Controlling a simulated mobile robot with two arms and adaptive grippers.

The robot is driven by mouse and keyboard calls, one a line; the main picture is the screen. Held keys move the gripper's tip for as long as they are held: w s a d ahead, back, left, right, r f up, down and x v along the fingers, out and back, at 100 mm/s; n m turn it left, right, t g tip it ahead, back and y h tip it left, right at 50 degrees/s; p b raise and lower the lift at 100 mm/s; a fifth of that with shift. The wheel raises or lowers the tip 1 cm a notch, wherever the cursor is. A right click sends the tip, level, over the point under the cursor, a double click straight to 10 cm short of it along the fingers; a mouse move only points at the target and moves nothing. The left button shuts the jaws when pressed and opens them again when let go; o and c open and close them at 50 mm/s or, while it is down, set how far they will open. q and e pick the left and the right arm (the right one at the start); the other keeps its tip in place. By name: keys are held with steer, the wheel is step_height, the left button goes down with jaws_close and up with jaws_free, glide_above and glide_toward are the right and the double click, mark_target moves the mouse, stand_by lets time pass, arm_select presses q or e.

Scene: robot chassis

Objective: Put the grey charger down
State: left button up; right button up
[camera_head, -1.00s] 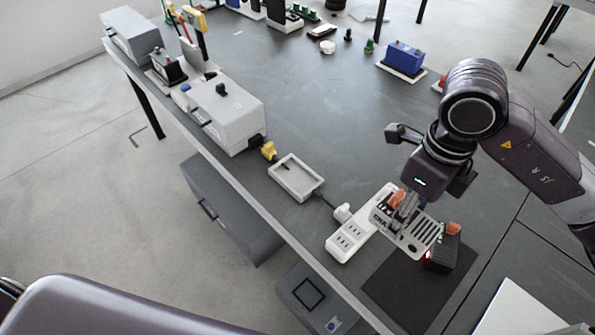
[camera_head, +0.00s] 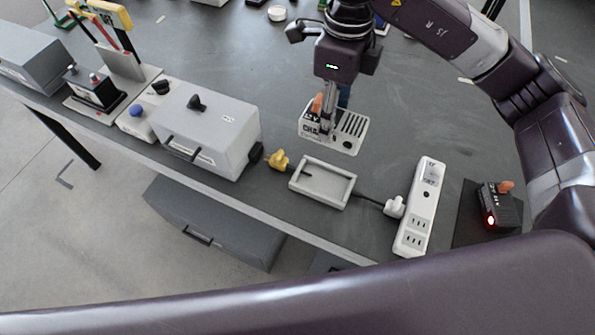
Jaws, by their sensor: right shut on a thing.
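The grey charger (camera_head: 350,130) is a flat light-grey block with dark slots, dark lettering and an orange part on top. My right gripper (camera_head: 327,122) is shut on it and points down, over the table just behind the grey open tray (camera_head: 324,200). The charger looks roughly level. I cannot tell whether its underside is above the table or touching it. My left gripper is not in view.
A white power strip (camera_head: 420,215) with a plug and cable stands right of the tray. A black device (camera_head: 496,208) with a red light sits on a black mat. A yellow plug (camera_head: 277,160) and a grey box (camera_head: 212,130) are at left.

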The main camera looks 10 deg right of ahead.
steer(key=shift+w+a, duration=0.2)
steer(key=shift+f, duration=0.4)
step_height(320, 180, down, 19)
steer(key=p, duration=0.4)
steer(key=shift+s+d+r, duration=0.1)
steer(key=shift+r, duration=0.1)
steer(key=shift+f, duration=0.25)
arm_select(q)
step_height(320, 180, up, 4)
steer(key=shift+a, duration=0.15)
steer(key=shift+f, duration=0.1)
